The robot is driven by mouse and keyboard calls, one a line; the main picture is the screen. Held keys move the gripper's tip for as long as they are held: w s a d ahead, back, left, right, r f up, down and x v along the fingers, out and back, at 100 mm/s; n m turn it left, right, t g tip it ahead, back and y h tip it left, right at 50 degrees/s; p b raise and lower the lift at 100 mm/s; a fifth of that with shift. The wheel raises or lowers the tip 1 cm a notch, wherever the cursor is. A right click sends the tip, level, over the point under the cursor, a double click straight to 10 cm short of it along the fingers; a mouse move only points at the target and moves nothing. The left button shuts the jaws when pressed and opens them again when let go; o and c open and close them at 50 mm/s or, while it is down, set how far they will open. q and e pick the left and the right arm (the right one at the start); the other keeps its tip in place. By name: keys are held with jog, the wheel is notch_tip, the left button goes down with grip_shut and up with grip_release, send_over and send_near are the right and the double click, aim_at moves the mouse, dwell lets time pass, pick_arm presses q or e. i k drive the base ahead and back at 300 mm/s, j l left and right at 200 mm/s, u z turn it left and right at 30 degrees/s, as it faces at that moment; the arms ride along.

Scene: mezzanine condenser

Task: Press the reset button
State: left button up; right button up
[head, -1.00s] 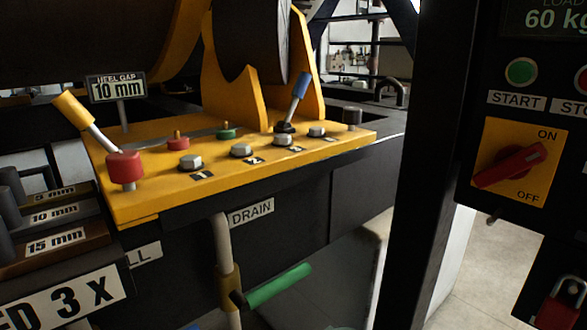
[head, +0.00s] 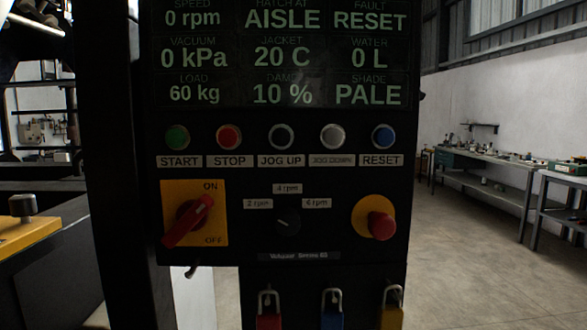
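The reset button (head: 383,137) is a round blue button in a light ring, at the right end of a row on a black control panel (head: 340,245). A label reading RESET (head: 381,160) sits just below it. To its left are JOG DOWN (head: 332,137), JOG UP (head: 281,137), the red STOP (head: 228,138) and the green START (head: 177,138). The display (head: 285,55) above shows FAULT RESET, 0 rpm and 60 kg. Neither of my grippers shows in the head view.
A red rotary switch (head: 188,222) on a yellow plate, a small black selector (head: 287,222) and a red mushroom button (head: 381,226) lie below the row. Several padlocks (head: 332,318) hang at the bottom. Open floor (head: 470,270) and a workbench (head: 490,167) are to the right.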

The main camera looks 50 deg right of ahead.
aim_at(384, 137)
jog(key=z, duration=1.45)
